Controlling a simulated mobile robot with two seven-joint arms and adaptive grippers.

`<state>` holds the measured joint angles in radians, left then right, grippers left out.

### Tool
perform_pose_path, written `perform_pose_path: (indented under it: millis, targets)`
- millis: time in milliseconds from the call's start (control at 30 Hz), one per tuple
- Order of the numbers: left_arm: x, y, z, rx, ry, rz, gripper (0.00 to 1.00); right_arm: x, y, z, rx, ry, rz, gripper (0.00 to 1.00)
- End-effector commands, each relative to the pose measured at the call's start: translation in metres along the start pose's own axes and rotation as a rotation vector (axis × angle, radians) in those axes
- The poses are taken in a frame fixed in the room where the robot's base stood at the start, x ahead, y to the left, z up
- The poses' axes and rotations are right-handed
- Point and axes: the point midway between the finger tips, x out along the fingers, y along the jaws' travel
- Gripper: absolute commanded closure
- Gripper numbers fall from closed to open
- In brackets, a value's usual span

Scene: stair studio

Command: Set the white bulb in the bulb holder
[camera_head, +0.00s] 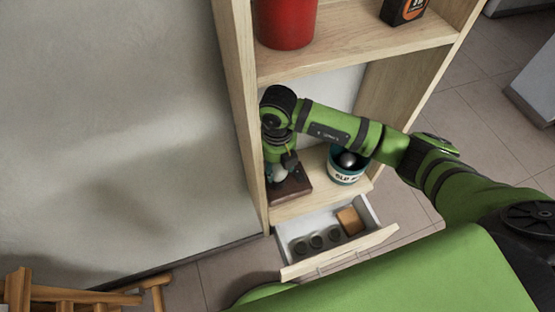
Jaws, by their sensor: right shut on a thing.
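My right gripper (284,163) is inside the shelf's lower compartment, pointing down at its left side. It is shut on the white bulb (277,174), of which only a small pale part shows below the fingers. The dark brown wooden base of the bulb holder (297,190) stands on the shelf board right under the gripper. The gripper and arm hide the holder's upper part, so I cannot tell whether the bulb touches it. My left gripper is not in view.
A teal and white tin (345,177) with a dark round thing in it stands right of the holder. Below, an open drawer (370,241) holds several small round things and a tan block (350,220). A red container (286,22) stands on the board above.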

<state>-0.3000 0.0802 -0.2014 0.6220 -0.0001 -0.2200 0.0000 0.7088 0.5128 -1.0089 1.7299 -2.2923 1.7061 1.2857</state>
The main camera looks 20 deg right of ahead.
Motion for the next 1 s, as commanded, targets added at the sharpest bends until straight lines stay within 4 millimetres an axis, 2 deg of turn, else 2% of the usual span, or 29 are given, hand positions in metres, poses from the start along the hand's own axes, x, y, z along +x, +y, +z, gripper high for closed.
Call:
perform_pose_path:
  millis: [333,367,400,433,833,1000]
  targets:
    - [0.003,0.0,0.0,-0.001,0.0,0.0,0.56,0.005,0.0,0.0,-0.001,-0.001,0.001,0.8]
    - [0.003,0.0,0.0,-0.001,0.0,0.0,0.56,0.005,0.0,0.0,-0.001,-0.001,0.001,0.43]
    - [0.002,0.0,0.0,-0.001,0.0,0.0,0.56,0.004,0.0,0.0,-0.001,-0.001,0.001,0.27]
    - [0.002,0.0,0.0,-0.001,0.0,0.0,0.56,0.004,0.0,0.0,-0.001,-0.001,0.001,0.23]
    - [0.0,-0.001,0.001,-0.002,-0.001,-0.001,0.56,0.0,0.0,0.0,0.0,-0.002,0.002,0.23]
    - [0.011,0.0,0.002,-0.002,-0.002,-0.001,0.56,-0.024,0.0,0.001,-0.003,-0.005,0.003,0.23]
